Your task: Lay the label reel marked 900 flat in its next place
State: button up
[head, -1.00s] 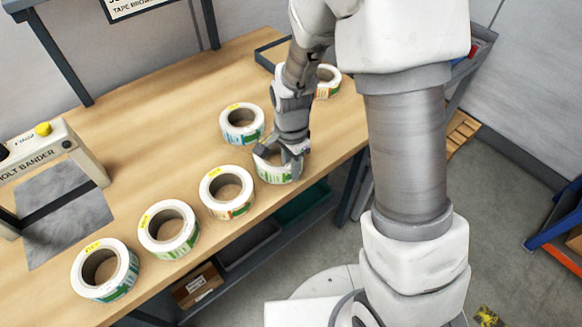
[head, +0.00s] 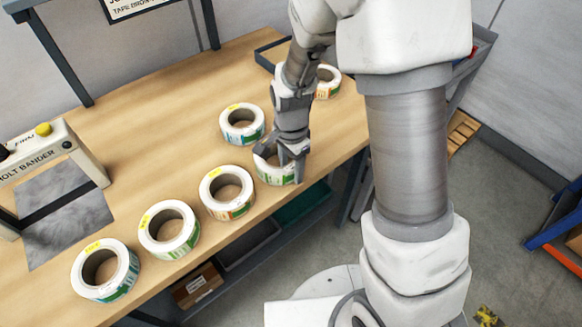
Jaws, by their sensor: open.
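My gripper (head: 279,155) is open and points down at a white label reel (head: 275,173) with green print, at the right end of the front row. The gripper and wrist hide part of this reel's top, and its mark does not show. The reel lies flat on the table. To its left in the row lie three more flat reels: one (head: 238,206), another (head: 180,246) and the leftmost (head: 125,281). Another reel (head: 240,140) lies behind the row, and one more (head: 327,92) lies at the back right. Their yellow tags are too small to read.
The wooden table (head: 160,110) has free room at its middle and back. A bander machine (head: 75,150) with a grey mat (head: 60,215) stands at the left. A dark tray (head: 268,55) is at the back right. Bins and a cardboard box (head: 197,287) sit below the front edge.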

notch_tip(320, 180, up, 11)
jog(key=p, duration=0.1)
jog(key=s+d+r+n+t, duration=0.2)
jog(key=s+d+r+n, duration=0.3)
jog(key=s+r, duration=0.2)
jog(key=s+d+r+n+t, duration=0.3)
jog(key=s+r+n, duration=0.3)
jog(key=r, duration=0.3)
jog(key=shift+s+d+r+t, duration=0.25)
jog(key=shift+s+d+t, duration=0.05)
jog(key=shift+s+d, duration=0.55)
